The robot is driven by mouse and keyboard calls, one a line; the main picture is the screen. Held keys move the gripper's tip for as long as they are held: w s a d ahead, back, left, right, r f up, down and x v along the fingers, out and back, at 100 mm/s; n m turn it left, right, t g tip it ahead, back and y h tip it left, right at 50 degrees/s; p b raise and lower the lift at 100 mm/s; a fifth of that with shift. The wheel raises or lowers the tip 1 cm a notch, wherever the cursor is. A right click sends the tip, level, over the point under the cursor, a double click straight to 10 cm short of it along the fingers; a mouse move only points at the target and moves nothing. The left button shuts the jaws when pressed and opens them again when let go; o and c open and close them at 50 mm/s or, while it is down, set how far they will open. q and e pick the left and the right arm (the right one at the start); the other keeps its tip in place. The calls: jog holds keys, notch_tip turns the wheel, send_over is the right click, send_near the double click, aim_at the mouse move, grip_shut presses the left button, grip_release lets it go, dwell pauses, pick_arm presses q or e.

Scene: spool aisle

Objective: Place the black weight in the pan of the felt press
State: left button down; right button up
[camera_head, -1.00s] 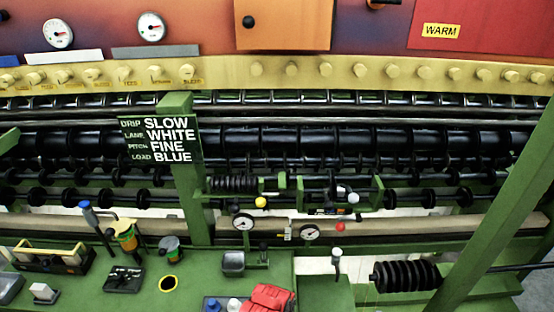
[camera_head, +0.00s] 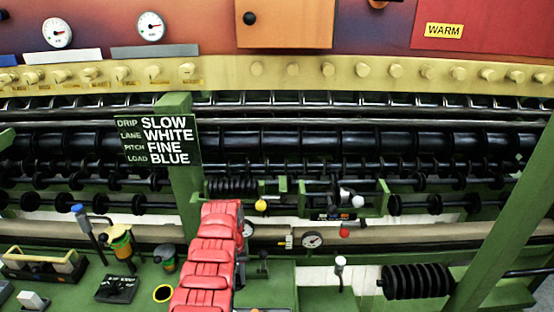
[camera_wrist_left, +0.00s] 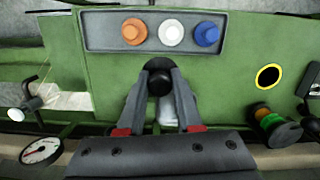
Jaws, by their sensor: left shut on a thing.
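In the left wrist view, my left gripper (camera_wrist_left: 159,88) is shut on a round black weight (camera_wrist_left: 159,84), held between its fingertips above the green console. In the head view, my red left arm (camera_head: 208,262) reaches forward over the console and hides its gripper and the weight. A pale grey part (camera_wrist_left: 168,110) shows between the fingers behind the weight; I cannot tell whether it is the felt press pan. I cannot clearly make out the felt press, probably covered by the arm. My right gripper is not in view.
A grey tray (camera_wrist_left: 97,43) holds orange (camera_wrist_left: 134,31), white (camera_wrist_left: 171,33) and blue (camera_wrist_left: 206,34) round pieces. A white-knobbed lever (camera_head: 340,270) and a dial (camera_head: 312,240) stand to the right of the arm. A yellow-rimmed hole (camera_head: 163,293) and green-banded canister lie left. A sign (camera_head: 158,141) reads LOAD BLUE.

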pick_arm(q)
jog(key=w+a+r+b, duration=0.2)
jog(key=a+r+b, duration=0.1)
jog(key=a+r, duration=0.15)
jog(key=s+f+m+b, duration=0.1)
jog(key=s+f+b, duration=0.2)
jog(key=s, duration=0.4)
dwell(0.5)
jog(key=shift+f, duration=0.1)
